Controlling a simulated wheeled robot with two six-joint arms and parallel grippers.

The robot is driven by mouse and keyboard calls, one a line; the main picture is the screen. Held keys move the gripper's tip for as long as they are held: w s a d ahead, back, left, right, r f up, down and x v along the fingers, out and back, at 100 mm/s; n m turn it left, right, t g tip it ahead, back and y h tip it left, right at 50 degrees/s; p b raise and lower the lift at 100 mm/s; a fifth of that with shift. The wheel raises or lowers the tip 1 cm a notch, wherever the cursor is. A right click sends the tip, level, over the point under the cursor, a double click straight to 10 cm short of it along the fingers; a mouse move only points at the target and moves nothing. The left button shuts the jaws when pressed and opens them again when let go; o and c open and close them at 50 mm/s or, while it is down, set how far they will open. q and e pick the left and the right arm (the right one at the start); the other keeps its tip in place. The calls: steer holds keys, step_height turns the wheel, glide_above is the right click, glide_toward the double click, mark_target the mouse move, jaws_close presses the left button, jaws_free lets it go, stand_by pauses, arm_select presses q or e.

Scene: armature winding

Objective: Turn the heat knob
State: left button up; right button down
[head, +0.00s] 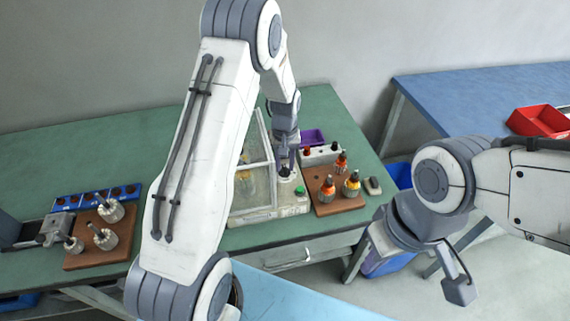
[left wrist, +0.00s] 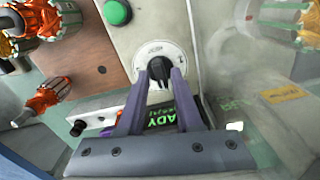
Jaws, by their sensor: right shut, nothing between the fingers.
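The heat knob (left wrist: 159,70) is a black grip on a round white dial, on the face of a pale machine (head: 270,213). In the left wrist view, the two purple fingers of my left gripper (left wrist: 160,76) lie on both sides of the black grip and look closed against it. In the head view, my left gripper (head: 286,172) points down at the machine's right end; the knob is mostly hidden beneath it. My right gripper (head: 460,288) is shut and empty, in front of the tables at the right.
A green button (left wrist: 117,12) sits beside the dial, and a lit green display lies behind the fingers. A brown board (head: 325,206) with orange and yellow armatures stands close on the right. Another board (head: 84,256) with armatures is at the left. A purple tray (head: 312,137) lies behind.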

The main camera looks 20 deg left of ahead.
mark_target(285, 167)
stand_by(0.3)
arm_select(q)
step_height(285, 167, up, 10)
steer(key=b, duration=0.1)
steer(key=shift+r, duration=0.2)
steer(key=shift+d, duration=0.1)
